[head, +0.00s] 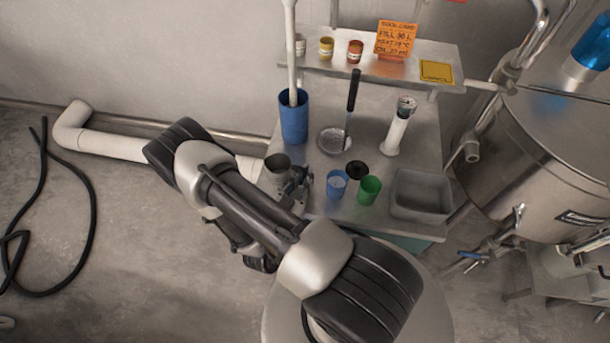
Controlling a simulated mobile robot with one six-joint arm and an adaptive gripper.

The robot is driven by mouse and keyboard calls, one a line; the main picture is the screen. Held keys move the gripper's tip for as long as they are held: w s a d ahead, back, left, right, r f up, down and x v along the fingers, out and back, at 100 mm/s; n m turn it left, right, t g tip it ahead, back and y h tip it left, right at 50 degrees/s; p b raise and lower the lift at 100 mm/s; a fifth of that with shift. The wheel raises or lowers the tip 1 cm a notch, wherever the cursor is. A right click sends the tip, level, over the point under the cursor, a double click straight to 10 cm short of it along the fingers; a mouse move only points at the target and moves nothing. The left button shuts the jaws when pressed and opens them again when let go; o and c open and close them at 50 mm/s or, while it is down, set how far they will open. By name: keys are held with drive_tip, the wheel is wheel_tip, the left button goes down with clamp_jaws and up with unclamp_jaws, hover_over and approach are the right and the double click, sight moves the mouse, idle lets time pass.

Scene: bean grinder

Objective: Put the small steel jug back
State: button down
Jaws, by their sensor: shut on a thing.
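The small steel jug (277,167) is at the left edge of the steel table (425,140) in the head view. My gripper (290,185) is shut on the jug from its near right side. The jug looks upright with its open top showing. My gripper and arm hide its lower part, so I cannot tell whether it touches the table top.
A tall blue container (294,118) stands behind the jug. A blue cup (337,184), a green cup (368,190) and a grey tub (420,195) are to the right. A ladle (333,138) lies mid-table. A large steel vessel (530,150) stands right of the table.

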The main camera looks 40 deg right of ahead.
drive_tip(key=c, duration=1.6)
unclamp_jaws()
drive_tip(key=shift+f, duration=0.1)
drive_tip(key=shift+c, duration=0.2)
drive_tip(key=p+v, duration=0.2)
drive_tip(key=v, duration=1)
drive_tip(key=shift+s, duration=0.1)
